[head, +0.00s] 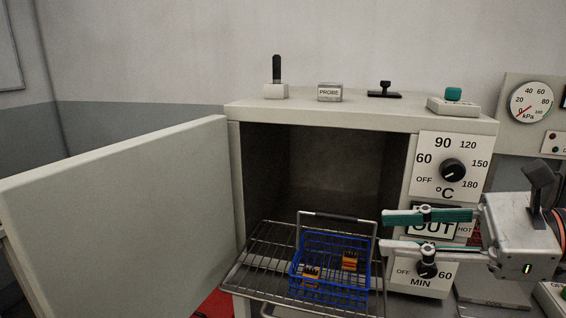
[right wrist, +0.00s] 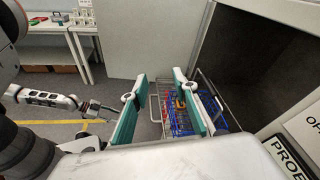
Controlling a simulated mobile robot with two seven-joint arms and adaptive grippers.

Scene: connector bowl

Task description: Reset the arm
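My right gripper (head: 384,231) is at the right in the head view, in front of the oven's control panel. Its two teal-padded fingers point left and stand apart with nothing between them. In the right wrist view the open fingers (right wrist: 158,98) show with the rack and basket beyond them. The fingertips are close to the right side of the blue basket in the head view; I cannot tell the exact gap. What looks like my left gripper (right wrist: 95,107) shows small at the left of the right wrist view; its fingers are too small to read.
The oven (head: 360,112) has its door (head: 120,205) swung open to the left. A wire rack (head: 258,262) sticks out of it, bearing a blue wire basket (head: 330,241) with orange-and-black connectors (head: 349,261). A probe box (head: 329,93) and switches stand on top.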

